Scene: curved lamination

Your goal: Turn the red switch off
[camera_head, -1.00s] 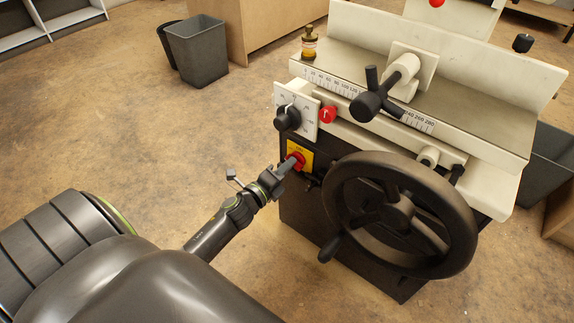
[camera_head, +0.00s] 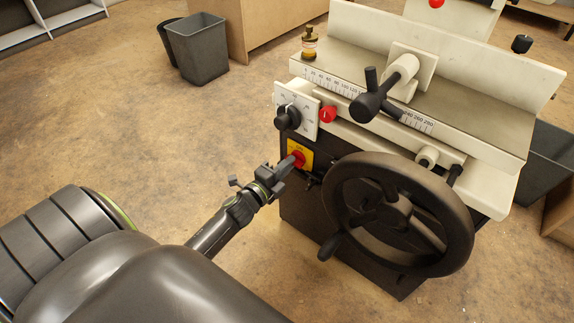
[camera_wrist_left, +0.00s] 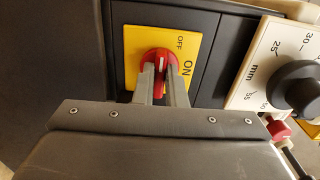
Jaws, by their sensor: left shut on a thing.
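The red switch (camera_head: 299,158) is a rotary knob on a yellow plate (camera_head: 292,146) at the machine's front left. In the left wrist view the red switch (camera_wrist_left: 155,64) shows a short white mark, and the yellow plate (camera_wrist_left: 132,45) carries the words ON and OFF. I cannot tell for certain which word the mark points to. My left gripper (camera_head: 288,166) is at the switch, its fingers (camera_wrist_left: 161,78) on both sides of the knob and shut on it. The fingers hide part of the knob. My right gripper is not in view.
A large black handwheel (camera_head: 398,212) stands just right of the switch. A black dial (camera_head: 288,118) on a white scale plate and a red button (camera_head: 327,114) sit above it. A grey bin (camera_head: 198,50) stands at the back left. The floor left of the machine is clear.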

